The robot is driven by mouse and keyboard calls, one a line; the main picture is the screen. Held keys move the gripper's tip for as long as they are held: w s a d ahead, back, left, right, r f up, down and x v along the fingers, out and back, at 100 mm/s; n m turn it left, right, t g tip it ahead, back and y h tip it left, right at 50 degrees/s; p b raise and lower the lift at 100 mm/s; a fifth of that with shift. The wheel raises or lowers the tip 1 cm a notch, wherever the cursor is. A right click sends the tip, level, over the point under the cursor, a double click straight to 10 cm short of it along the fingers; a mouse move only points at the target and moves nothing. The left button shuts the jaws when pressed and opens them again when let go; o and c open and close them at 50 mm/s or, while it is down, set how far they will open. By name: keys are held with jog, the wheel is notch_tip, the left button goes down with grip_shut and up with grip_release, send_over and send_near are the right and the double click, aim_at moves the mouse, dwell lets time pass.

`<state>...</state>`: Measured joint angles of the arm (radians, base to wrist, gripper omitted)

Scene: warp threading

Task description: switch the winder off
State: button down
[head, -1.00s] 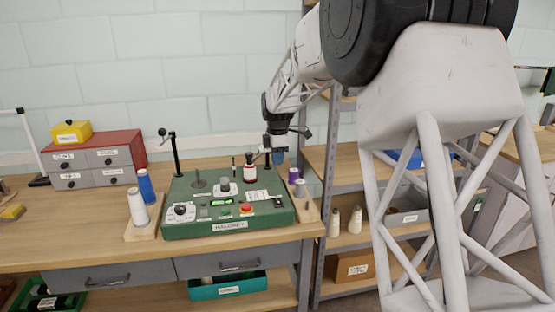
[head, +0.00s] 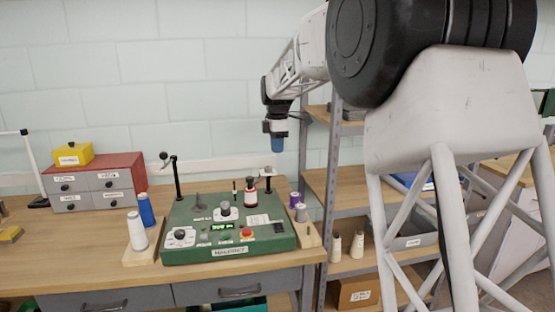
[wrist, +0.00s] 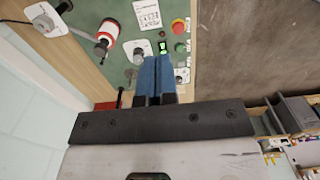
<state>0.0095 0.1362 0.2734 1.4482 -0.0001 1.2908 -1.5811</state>
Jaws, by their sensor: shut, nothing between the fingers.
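The winder is a green box (head: 205,253) on the bench, with knobs, buttons and white labels on top. Its small display (head: 222,226) glows green and also shows lit in the wrist view (wrist: 162,47). A red button (head: 247,234) sits right of the display and appears in the wrist view (wrist: 179,27). A small dark switch (head: 279,228) is near the front right corner; its position is too small to read. My gripper (head: 277,145) is shut and empty, raised above the winder's back right. Its blue fingers (wrist: 155,75) hide part of the panel in the wrist view.
A red and white spool (head: 251,198) stands at the winder's back beside black posts. White and blue spools stand on a wooden tray (head: 145,256) at left; more spools are at right. Drawers (head: 95,188) stand far left. Shelves (head: 335,255) are right of the bench.

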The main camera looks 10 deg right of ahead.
jog(key=shift+w+r, duration=0.1)
jog(key=shift+r, duration=0.65)
jog(key=s+m+t, duration=0.1)
jog(key=s+m, duration=0.8)
jog(key=s, duration=1.9)
jog(key=s+f+m, duration=0.4)
jog(key=s+f, duration=0.2)
jog(key=s, duration=0.7)
jog(key=s+f+m+t, duration=0.1)
jog(key=s+f+m, duration=0.4)
jog(key=s, duration=0.8)
jog(key=shift+s+a+f+t, duration=0.2)
jog(key=shift+f+t, duration=0.1)
jog(key=shift+f, duration=0.1)
jog(key=shift+w, duration=0.15)
